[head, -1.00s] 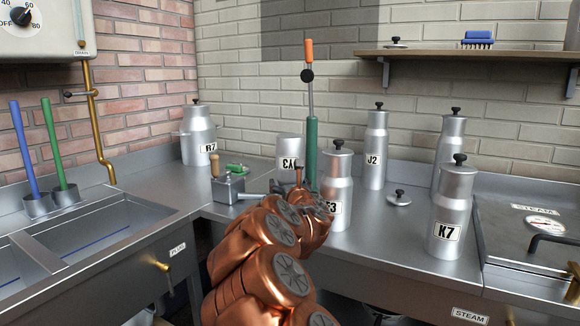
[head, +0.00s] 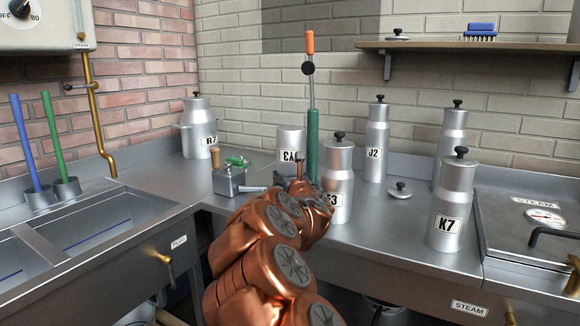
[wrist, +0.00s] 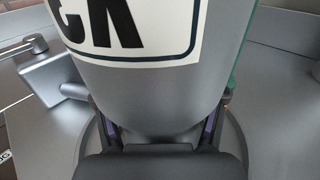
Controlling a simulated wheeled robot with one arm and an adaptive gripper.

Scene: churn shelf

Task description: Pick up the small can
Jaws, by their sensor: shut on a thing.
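A green pump (head: 312,140) with an orange-tipped lever stands just right of the can. The E3 can (head: 338,165) is close at right. A grey box with a handle (head: 229,181) is at left. J2 (head: 377,140) and K7 (head: 453,195) cans stand further right.

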